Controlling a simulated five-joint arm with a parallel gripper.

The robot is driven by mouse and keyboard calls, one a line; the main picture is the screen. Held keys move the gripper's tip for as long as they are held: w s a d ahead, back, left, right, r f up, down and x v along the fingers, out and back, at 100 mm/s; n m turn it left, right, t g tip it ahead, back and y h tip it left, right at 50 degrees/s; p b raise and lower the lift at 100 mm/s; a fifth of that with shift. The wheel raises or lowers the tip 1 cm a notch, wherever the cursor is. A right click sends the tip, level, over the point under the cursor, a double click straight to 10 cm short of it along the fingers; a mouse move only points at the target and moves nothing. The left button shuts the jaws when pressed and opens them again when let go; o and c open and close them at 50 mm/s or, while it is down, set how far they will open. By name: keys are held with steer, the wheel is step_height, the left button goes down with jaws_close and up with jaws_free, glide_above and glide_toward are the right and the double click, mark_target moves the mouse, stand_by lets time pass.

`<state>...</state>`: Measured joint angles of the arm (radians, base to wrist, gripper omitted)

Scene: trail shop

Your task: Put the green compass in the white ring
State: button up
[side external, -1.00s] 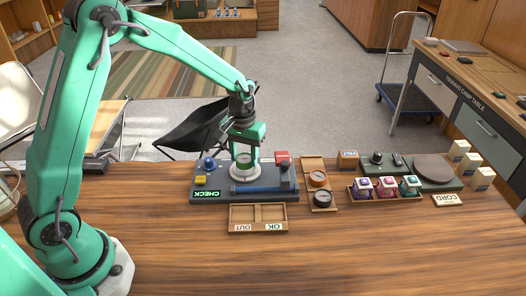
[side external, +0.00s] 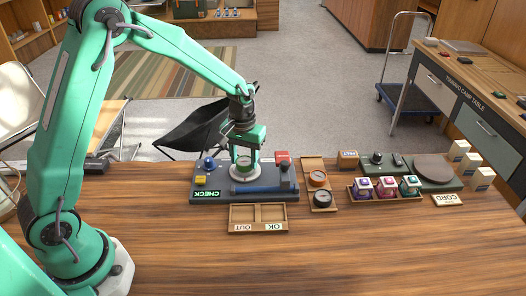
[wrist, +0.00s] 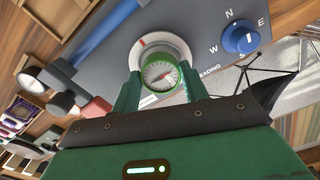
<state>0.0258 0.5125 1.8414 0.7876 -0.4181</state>
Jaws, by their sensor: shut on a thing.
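The green compass (wrist: 160,74) has a green rim and a pale dial with a red needle. My gripper (wrist: 157,90) is shut on it, one finger on each side. In the side external view the compass (side external: 244,162) is held low over the check board. The white ring (wrist: 148,45) has a red mark and shows behind the compass in the wrist view, partly covered by it. In the side external view the compass and my gripper (side external: 245,153) hide much of the ring. I cannot tell whether the compass touches it.
The dark check board (side external: 212,188) carries a blue knob (side external: 208,162), a yellow block (side external: 200,180), a red block (side external: 282,156) and a blue bar (side external: 256,187). An empty two-part tray (side external: 258,230) lies in front. A wooden rack (side external: 309,162) holds orange and black compasses to the right.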

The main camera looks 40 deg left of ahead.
steer(key=shift+f, duration=0.45)
stand_by(1.1)
steer(key=o, duration=1.5)
steer(key=shift+r, duration=0.1)
steer(key=shift+r, duration=3.95)
